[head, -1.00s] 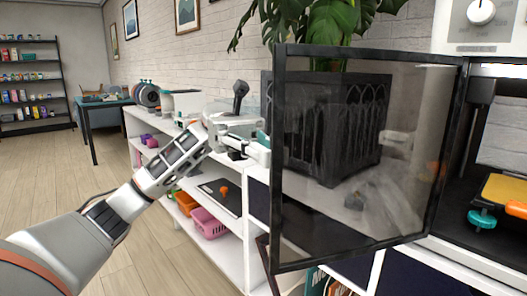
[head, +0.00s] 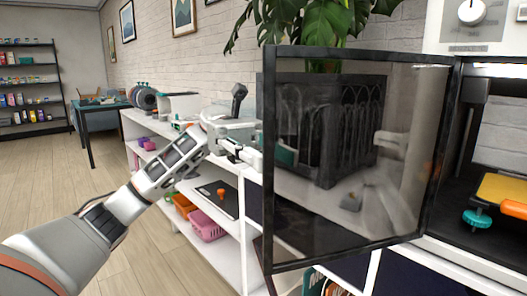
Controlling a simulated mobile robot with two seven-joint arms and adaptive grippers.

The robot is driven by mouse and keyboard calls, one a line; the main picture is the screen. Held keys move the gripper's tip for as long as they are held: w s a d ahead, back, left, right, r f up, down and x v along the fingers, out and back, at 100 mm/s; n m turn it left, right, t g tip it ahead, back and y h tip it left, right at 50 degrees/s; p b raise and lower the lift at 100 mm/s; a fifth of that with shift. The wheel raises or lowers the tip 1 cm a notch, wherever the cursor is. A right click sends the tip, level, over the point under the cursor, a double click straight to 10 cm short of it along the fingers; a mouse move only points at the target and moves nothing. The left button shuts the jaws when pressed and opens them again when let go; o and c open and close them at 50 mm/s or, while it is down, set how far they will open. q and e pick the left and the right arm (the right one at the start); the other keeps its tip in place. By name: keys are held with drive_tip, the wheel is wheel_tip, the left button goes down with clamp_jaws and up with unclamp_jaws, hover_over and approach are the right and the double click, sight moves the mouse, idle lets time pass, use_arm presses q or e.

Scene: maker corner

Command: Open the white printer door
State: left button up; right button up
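The printer door (head: 405,105) is a tinted see-through pane in a black frame, not white. It stands swung well open, hinged at its right side next to the white printer (head: 447,30). The printer's dark inside shows at the right, with a yellow-orange plate (head: 500,190). My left gripper (head: 252,148) is at the door's free left edge, about mid-height. Its fingertips are partly hidden there, so I cannot tell whether they touch the frame or how far apart they are. My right gripper is not in view.
A black arched lattice box (head: 335,130) and a plant (head: 300,25) show behind the door. A white shelf unit (head: 228,262) with a pink basket (head: 207,225) runs along the brick wall. Open wooden floor (head: 150,255) lies at the left.

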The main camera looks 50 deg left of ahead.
use_arm(q)
drive_tip(key=w+a, duration=0.2)
drive_tip(key=a, duration=0.9)
drive_tip(key=shift+w+a, duration=0.2)
drive_tip(key=shift+a, duration=0.1)
